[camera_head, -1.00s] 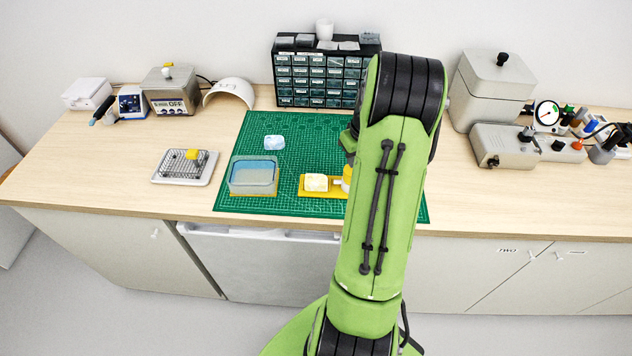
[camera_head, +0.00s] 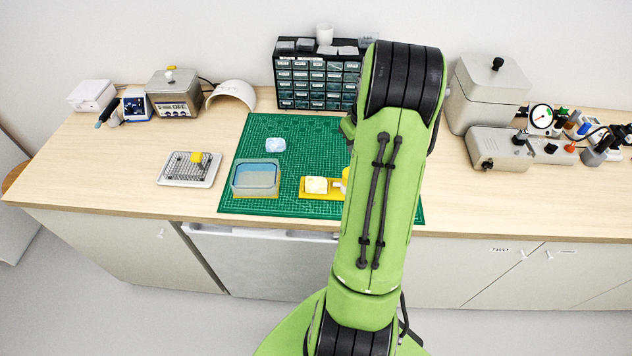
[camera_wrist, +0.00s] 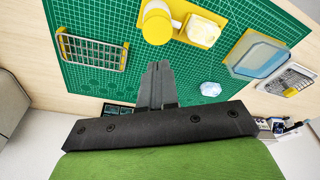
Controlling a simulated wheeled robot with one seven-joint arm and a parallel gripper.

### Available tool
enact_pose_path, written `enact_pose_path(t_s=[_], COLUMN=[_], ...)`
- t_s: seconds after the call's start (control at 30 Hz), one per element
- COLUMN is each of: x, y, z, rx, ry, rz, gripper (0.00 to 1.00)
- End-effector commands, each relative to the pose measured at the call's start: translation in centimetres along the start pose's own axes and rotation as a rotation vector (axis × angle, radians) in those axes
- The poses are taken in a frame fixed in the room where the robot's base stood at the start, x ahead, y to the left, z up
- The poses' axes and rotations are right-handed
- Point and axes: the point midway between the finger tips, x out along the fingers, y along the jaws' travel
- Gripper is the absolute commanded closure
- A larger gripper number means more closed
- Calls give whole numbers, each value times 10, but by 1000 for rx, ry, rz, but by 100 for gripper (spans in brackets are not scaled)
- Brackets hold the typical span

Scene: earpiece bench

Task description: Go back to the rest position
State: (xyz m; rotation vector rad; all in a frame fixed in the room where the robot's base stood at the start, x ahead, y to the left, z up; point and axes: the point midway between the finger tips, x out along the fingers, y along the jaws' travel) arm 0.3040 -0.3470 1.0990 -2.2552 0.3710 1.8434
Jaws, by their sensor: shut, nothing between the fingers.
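In the wrist view my gripper (camera_wrist: 157,84) is shut and empty, its black fingers together above the green cutting mat (camera_wrist: 190,70). In the head view my green arm rises in front of the mat (camera_head: 300,150) and hides its right part and the gripper. No object touches the fingers in the wrist view.
On the mat are a clear blue tub (camera_head: 255,180), a pale blue lump (camera_head: 275,145), a yellow base with a cream block (camera_head: 316,185), and a yellow-ended wire basket (camera_wrist: 92,52). A wire-rack tray (camera_head: 188,169) stands left. A drawer cabinet (camera_head: 315,82) and grey devices (camera_head: 490,90) stand behind.

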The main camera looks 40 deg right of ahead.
Motion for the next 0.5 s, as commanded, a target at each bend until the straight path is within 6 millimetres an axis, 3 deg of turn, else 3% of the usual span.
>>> enact_pose_path(t_s=[0.37,0.47,0.5], x=[-1,-24,-42], y=[-3,-34,-57], z=[-1,-8,-11], rx=[-4,-37,-60], ry=[2,19,30], rz=[1,11,17], gripper=[100,100,100])
